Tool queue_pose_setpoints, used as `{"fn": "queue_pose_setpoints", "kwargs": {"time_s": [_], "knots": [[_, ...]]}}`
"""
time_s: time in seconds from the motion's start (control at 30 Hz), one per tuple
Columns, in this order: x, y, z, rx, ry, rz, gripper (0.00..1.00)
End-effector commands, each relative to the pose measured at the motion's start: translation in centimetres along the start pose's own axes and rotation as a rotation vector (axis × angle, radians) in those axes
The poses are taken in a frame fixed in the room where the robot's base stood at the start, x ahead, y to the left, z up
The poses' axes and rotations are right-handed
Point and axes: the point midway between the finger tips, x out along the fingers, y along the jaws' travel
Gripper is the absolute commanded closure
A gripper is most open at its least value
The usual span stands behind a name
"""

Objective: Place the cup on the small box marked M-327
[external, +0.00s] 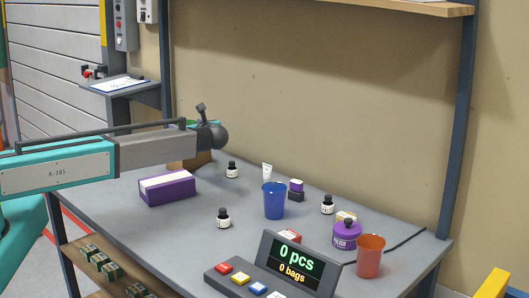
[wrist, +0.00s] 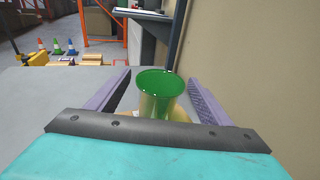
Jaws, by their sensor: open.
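A green cup (wrist: 160,95) stands upright between the two fingers of my gripper (wrist: 160,78) in the wrist view. In the external view only a green bit of the cup (external: 191,121) shows above my arm. A brown box (external: 197,160) shows under my arm's end there, and a tan surface (wrist: 184,114) shows around the cup's lower part in the wrist view. My arm hides the cup's base, so I cannot tell whether it touches the box. No M-327 mark is readable.
A purple box (external: 167,188) lies left of centre on the grey table (external: 200,245). A blue cup (external: 274,201), an orange cup (external: 370,257), a purple jar (external: 346,235) and several small bottles stand to the right. A counter display (external: 295,263) is at the front; the wall is behind.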

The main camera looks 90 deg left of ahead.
Motion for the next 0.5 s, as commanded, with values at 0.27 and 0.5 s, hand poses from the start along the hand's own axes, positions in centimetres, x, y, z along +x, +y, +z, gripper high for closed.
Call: {"fn": "queue_pose_setpoints", "kwargs": {"time_s": [0.27, 0.5], "knots": [[-4.6, 0.1, -0.1, 0.0, 0.0, -0.002, 0.27], [-7.1, 0.0, -0.1, 0.001, 0.0, -0.001, 0.27]]}}
